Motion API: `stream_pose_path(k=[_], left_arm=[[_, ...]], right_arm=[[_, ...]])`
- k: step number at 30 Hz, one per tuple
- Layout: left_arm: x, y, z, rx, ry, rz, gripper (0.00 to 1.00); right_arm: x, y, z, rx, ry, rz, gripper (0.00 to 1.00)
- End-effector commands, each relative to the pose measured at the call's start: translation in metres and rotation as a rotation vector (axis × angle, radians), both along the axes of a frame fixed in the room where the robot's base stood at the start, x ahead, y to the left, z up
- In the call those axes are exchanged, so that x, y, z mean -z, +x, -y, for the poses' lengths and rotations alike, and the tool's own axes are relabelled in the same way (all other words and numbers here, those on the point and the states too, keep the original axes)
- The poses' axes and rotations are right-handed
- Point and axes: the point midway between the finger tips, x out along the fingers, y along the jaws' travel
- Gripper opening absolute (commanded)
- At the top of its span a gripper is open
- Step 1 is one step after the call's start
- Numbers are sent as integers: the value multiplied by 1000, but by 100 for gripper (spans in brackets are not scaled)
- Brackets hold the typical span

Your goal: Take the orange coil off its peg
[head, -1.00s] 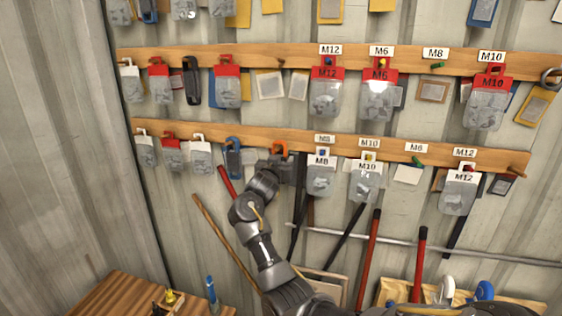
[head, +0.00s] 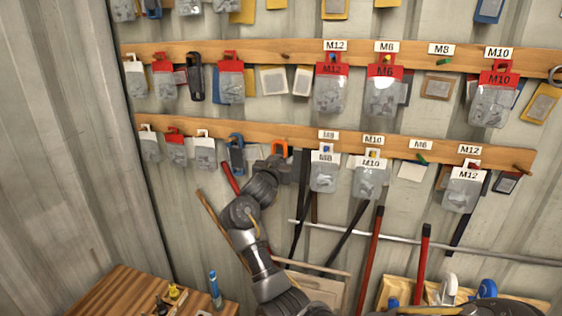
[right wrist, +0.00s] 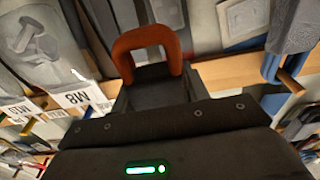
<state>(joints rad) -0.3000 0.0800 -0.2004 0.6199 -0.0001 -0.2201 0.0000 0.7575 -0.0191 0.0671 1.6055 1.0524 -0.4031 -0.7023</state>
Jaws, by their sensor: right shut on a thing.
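The orange coil (head: 279,147) shows as a small loop at the lower wooden rail, left of the M8 label. My right gripper (head: 281,166) reaches up to it from below and is shut on its lower part. In the right wrist view the coil (right wrist: 148,42) is a thick orange loop standing out from the gripper's jaws (right wrist: 153,88). The coil's lower part is hidden in the jaws. Its peg is hidden, so I cannot tell whether the loop still hangs on it. My left gripper is not in view.
A blue coil (head: 236,153) hangs left of the gripper. A bag marked M8 (head: 323,172) hangs close on its right, and a bag marked M10 (head: 370,176) beyond it. The upper wooden rail (head: 270,51) carries more bags. Long-handled tools lean below.

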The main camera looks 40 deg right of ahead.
Motion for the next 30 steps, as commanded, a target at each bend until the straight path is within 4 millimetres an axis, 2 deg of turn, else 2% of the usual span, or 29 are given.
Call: stream_pose_path(k=[8,30], left_arm=[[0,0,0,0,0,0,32],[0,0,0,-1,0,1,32]], right_arm=[[0,-2,-4,-1,-1,3,20],[0,-28,-40,0,0,1,20]])
